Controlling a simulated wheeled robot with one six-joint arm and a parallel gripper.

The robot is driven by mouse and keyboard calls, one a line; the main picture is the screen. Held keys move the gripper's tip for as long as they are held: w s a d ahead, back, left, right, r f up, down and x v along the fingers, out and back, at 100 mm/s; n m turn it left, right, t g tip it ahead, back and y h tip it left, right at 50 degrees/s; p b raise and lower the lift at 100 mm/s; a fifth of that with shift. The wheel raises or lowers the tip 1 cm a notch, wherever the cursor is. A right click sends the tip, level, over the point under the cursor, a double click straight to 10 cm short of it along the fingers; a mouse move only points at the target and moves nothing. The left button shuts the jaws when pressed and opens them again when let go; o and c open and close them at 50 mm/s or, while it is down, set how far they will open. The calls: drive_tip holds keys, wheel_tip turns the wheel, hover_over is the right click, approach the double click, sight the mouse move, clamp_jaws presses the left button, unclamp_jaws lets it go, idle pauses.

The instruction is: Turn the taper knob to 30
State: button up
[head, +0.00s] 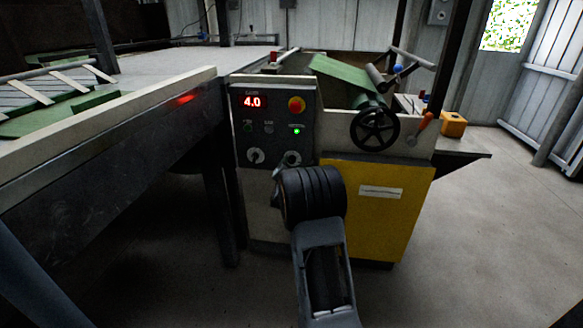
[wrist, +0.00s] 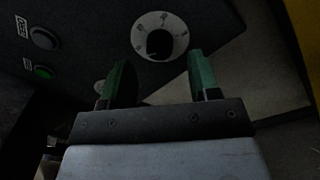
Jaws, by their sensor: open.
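The grey control panel (head: 272,128) carries two dark knobs on pale round dials, a left knob (head: 255,156) and a right knob (head: 292,158). I cannot read which one is labelled taper. The right knob also shows in the wrist view (wrist: 160,42), with marks around its dial too blurred to read. My gripper (wrist: 157,66) is open and empty, with the right knob just beyond and between its green-padded fingertips, apart from them. In the head view my wrist covers the area below the right knob.
A red display (head: 252,102) reads 4.0. A red stop button (head: 296,104) and a lit green lamp (head: 296,131) sit on the panel. The wrist view shows a green button (wrist: 42,72) and a grey button (wrist: 43,38). A black handwheel (head: 375,128) stands right, a long table (head: 120,130) left.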

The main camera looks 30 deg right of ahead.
sight(292, 160)
drive_tip(key=shift+b+x, duration=0.3)
drive_tip(key=shift+x, duration=1.2)
drive_tip(key=c, duration=0.9)
